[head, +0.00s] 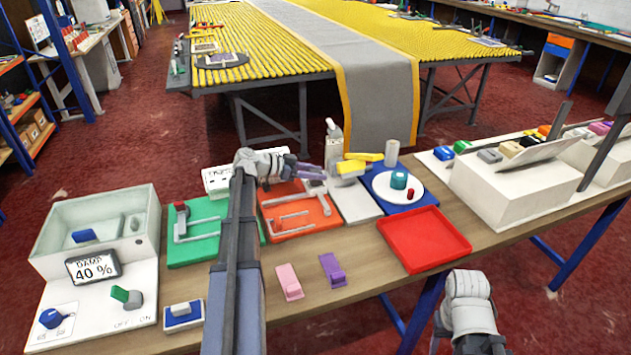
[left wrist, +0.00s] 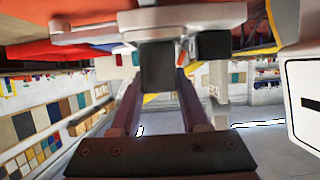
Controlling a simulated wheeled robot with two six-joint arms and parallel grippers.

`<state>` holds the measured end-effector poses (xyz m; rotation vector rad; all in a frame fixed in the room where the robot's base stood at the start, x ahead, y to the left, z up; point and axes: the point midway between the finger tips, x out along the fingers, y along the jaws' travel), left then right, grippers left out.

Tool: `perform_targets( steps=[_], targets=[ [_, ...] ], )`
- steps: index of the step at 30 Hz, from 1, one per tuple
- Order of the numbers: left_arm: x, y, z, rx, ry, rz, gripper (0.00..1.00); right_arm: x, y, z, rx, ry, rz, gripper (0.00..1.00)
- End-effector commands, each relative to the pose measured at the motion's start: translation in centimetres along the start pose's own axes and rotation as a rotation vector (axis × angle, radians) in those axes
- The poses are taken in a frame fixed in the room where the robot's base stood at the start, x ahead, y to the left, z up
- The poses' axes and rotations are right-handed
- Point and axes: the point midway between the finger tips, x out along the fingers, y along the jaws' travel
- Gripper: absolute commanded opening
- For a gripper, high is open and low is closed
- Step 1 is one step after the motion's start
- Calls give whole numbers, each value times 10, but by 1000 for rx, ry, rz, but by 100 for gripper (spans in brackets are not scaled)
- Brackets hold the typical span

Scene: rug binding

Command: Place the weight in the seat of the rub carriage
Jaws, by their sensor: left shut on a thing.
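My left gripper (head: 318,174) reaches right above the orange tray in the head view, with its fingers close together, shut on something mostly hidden. In the left wrist view a dark block (left wrist: 156,66) shows near the fingertips; I cannot tell for certain whether it is the weight. Just right of the fingertips in the head view are yellow parts (head: 350,169) beside an upright pale grey post (head: 334,143), possibly the rub carriage; its seat is not clear. A grey cylinder (head: 391,154) stands further right. My right gripper (head: 487,345) is at the bottom edge, its tips cut off.
An empty red tray (head: 423,240) lies in front. Pink (head: 289,282) and purple (head: 332,270) blocks lie nearer. Green (head: 193,247) and orange (head: 300,228) trays hold grey tools. A white display box (head: 520,188) stands right.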

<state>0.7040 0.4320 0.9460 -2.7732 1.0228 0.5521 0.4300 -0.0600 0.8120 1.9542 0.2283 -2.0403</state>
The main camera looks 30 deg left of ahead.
Motion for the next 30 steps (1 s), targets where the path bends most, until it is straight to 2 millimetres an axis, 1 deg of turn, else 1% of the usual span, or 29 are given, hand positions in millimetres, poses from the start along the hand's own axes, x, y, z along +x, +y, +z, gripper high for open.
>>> perform_targets(
  steps=[1,9,13,14,15,21,22,30],
  targets=[
    [3,0,7,0,2,0,0,8,-1,0,0,0,0,50],
    [2,0,5,0,2,0,0,6,-1,0,0,0,0,50],
    [4,0,9,0,2,0,0,10,-1,-1,0,0,0,50],
    [4,0,9,0,0,0,46,10,-1,-1,0,0,0,50],
    [3,0,8,0,0,0,50,9,-1,0,0,0,0,50],
    [3,0,8,0,0,0,73,9,-1,0,0,0,0,50],
    [3,0,8,0,0,0,75,9,-1,0,0,0,0,50],
    [2,0,6,0,0,0,75,6,-1,0,0,0,0,50]
  ],
)
